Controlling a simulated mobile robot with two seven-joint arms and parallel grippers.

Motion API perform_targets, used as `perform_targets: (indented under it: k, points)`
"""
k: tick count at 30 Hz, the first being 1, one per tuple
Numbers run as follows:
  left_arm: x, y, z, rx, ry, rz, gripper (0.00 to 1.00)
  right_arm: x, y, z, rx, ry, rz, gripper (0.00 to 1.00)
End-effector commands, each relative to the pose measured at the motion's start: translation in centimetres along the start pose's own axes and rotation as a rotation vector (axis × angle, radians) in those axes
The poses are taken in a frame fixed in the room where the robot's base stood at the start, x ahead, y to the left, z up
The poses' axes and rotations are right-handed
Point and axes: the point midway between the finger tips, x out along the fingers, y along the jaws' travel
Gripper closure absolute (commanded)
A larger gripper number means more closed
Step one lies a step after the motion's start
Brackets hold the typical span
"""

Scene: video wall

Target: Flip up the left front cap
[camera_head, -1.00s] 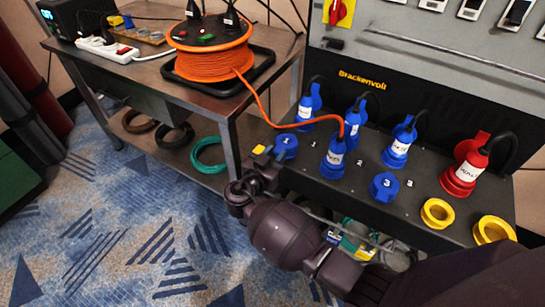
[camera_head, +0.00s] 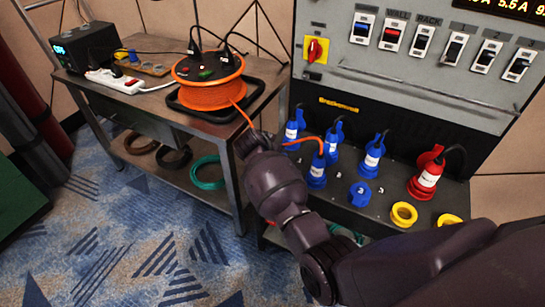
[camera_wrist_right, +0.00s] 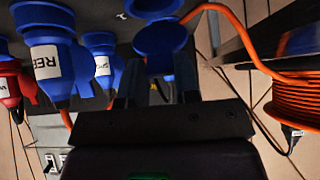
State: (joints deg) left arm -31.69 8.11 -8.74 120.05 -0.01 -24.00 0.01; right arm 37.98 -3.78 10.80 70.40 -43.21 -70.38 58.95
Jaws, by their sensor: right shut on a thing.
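The left front cap is a blue round cap (camera_wrist_right: 160,42) in the right wrist view, just beyond my right gripper (camera_wrist_right: 158,92). The gripper's two dark fingers are shut on its lower part. A second round blue piece (camera_wrist_right: 154,7) sits just above it at the picture's top edge; I cannot tell how far the cap is raised. In the head view my right wrist and forearm cover the front left corner of the black socket shelf (camera_head: 340,200), hiding the cap and the fingers. My left gripper is not in view.
Blue plugs (camera_head: 317,171) and a red plug (camera_head: 427,180) stand on the shelf. A blue cap marked 3 (camera_head: 360,194) and a yellow ring (camera_head: 404,214) are near its front. The orange cable from the reel (camera_head: 210,92) passes close to my wrist.

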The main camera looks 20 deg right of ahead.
Motion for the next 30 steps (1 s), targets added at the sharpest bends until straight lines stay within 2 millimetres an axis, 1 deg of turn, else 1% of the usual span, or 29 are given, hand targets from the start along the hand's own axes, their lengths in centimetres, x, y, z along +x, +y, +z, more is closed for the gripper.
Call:
perform_targets:
  k: [1, 8, 12, 21, 27, 30]
  points:
    - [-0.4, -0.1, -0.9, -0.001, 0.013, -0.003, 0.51, -0.7, -0.2, -1.5, 0.009, -0.039, -0.005, 1.0]
    - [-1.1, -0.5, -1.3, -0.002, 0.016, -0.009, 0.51, 0.1, -0.1, -3.5, 0.005, -0.259, -0.002, 1.0]
    - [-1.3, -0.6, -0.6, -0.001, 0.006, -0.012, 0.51, 0.8, -0.1, -4.5, 0.004, -0.394, 0.0, 1.0]
    - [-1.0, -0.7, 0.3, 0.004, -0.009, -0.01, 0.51, 2.4, 0.0, -6.1, 0.0, -0.636, 0.004, 1.0]
    - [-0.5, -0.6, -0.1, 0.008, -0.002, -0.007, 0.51, 3.2, 0.1, -6.9, 0.0, -0.748, 0.004, 1.0]
    - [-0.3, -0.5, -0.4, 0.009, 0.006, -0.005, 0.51, 3.6, 0.1, -7.1, -0.001, -0.763, 0.005, 1.0]
